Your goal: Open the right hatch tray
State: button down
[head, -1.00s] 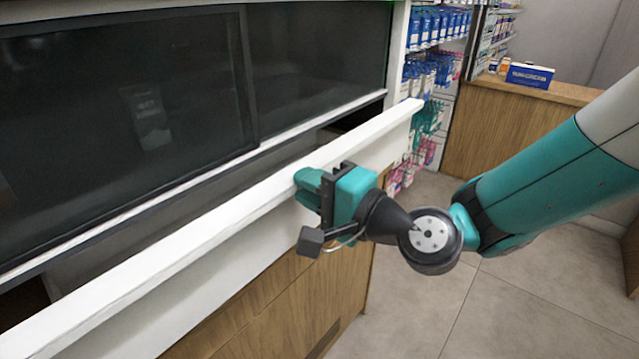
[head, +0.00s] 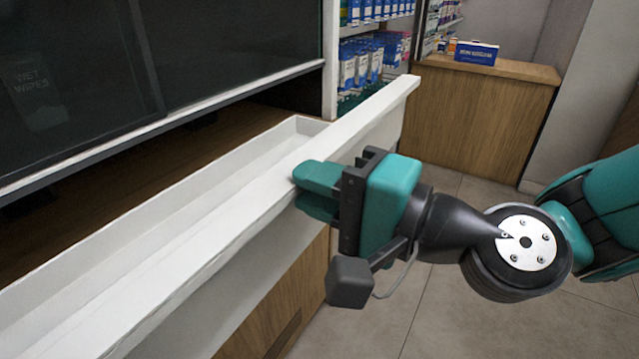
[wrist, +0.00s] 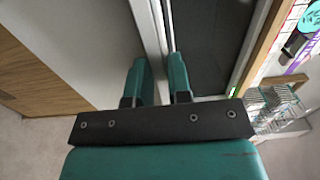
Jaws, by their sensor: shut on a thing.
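The hatch tray (head: 258,141) is a long white drawer below the dark glass hatch. It stands partly pulled out, and its white inside shows behind the front panel (head: 372,112). My gripper (head: 305,186) is shut on the top edge of this front panel, toward its right end. One teal finger is over the inner side of the edge and the other is on the outer side, partly hidden. In the wrist view, the two fingers (wrist: 159,82) stand on both sides of the white front edge (wrist: 151,30).
Dark glass panes (head: 240,45) stand behind the tray. A wooden counter front (head: 285,305) is below it. Shelves with blue packs (head: 365,62) are behind the right end. A wooden counter (head: 475,115) with a blue box (head: 476,52) is farther back. Floor at the right is free.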

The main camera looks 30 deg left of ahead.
jog(key=c, duration=1.1)
grip_release()
jog(key=shift+o, duration=0.2)
jog(key=s+d+b, duration=0.1)
jog(key=d+b, duration=1.1)
jog(key=d, duration=0.5)
jog(key=shift+d+b, duration=0.2)
jog(key=shift+b, duration=0.2)
jog(key=shift+s+f, duration=0.1)
jog(key=shift+s, duration=0.05)
